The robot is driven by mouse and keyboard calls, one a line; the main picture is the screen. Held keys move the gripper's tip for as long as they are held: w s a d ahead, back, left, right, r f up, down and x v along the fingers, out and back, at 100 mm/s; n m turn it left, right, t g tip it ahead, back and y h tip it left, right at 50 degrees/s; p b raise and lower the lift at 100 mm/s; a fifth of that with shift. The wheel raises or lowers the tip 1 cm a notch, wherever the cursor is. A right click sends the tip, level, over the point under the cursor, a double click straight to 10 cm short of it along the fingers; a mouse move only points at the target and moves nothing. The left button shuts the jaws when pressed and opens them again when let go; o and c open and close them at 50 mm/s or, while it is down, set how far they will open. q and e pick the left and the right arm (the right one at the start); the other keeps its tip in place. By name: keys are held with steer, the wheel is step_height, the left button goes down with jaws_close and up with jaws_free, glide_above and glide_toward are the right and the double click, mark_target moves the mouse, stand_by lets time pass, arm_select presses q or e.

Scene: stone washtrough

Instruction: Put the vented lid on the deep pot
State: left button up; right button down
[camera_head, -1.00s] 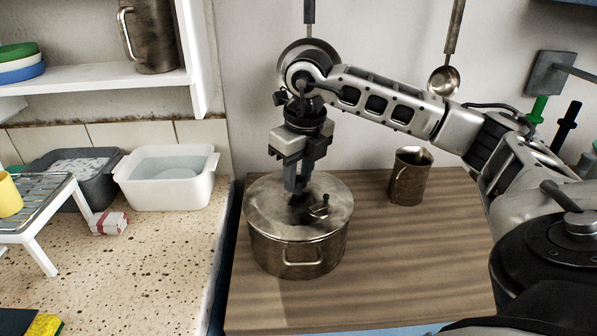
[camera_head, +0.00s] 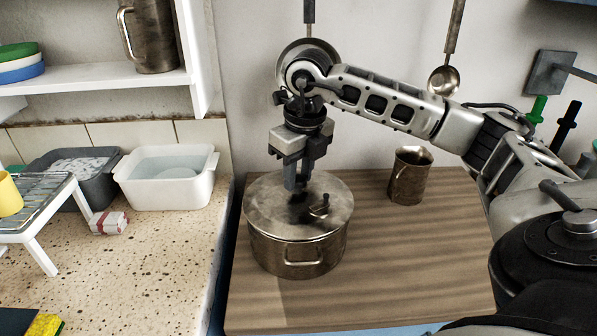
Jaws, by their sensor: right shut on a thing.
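The deep pot (camera_head: 293,256) is a metal pot with a side handle, standing on the wooden worktop. The vented lid (camera_head: 270,207), a round grey metal disc with a dark knob and a small fitting (camera_head: 319,206), lies over the pot's mouth. It looks level and seated on the rim, though the far rim is hidden. My right gripper (camera_head: 296,188) points straight down over the lid's middle, its fingers shut on the lid's knob, which they partly hide. My left gripper is not in view.
A metal mug (camera_head: 409,176) stands right of the pot on the wooden worktop (camera_head: 430,250). A white tub (camera_head: 167,180) and a dark tub (camera_head: 75,160) sit on the speckled counter at left. A ladle (camera_head: 446,75) hangs on the wall. The worktop's front right is clear.

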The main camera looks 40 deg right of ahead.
steer(key=shift+f, duration=0.2)
stand_by(0.4)
steer(key=c, duration=0.5)
jaws_free()
steer(key=shift+r+p, duration=2.75)
steer(key=shift+r, duration=0.8)
